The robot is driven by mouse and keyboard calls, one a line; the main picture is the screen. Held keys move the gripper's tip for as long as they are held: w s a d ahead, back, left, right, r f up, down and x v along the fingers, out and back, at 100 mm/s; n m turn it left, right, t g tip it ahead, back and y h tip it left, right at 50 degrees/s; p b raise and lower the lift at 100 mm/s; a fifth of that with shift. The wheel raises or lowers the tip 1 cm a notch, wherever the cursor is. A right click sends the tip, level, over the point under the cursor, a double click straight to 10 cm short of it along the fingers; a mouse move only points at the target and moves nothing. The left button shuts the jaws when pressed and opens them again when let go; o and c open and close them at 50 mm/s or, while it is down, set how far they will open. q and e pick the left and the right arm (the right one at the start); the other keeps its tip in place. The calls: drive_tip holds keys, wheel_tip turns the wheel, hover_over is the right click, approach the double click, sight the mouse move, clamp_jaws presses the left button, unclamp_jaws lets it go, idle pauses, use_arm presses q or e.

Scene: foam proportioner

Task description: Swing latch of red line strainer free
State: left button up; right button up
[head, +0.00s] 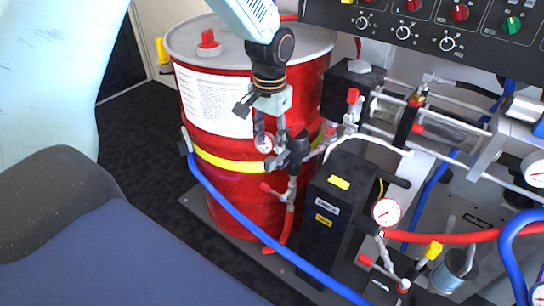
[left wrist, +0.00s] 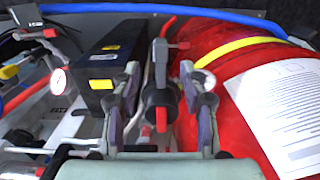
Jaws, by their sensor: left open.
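A black strainer-like body (head: 298,147) stands in the pipe run with the red hose, in front of the red drum. In the left wrist view its round black end (left wrist: 160,92) lies between my fingers, with a small red lever (left wrist: 161,120), perhaps the latch, on the near side. My left gripper (head: 271,140) points down just left of the body in the head view. It is open, and its two fingers (left wrist: 160,85) stand either side of the body with gaps visible. I cannot tell whether the latch is closed. My right gripper is not in view.
The red drum (head: 232,190) with a white label and yellow band is close behind. A black box (head: 327,215) stands close by to the right. A blue hose (head: 232,212) crosses in front. Gauges, valves and a control panel (head: 430,25) fill the right side.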

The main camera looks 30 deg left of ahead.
sight(270, 160)
use_arm(q)
wheel_tip(270, 160, down, 5)
drive_tip(key=shift+a+f+b, duration=0.15)
drive_tip(key=shift+f+b, duration=0.05)
drive_tip(key=shift+b, duration=0.5)
drive_tip(key=shift+f, duration=0.45)
drive_tip(key=shift+d+r, duration=0.1)
drive_tip(key=shift+d, duration=0.1)
drive_tip(key=shift+s, duration=0.1)
drive_tip(key=shift+a, duration=0.1)
drive_tip(key=shift+c, duration=1.3)
clamp_jaws()
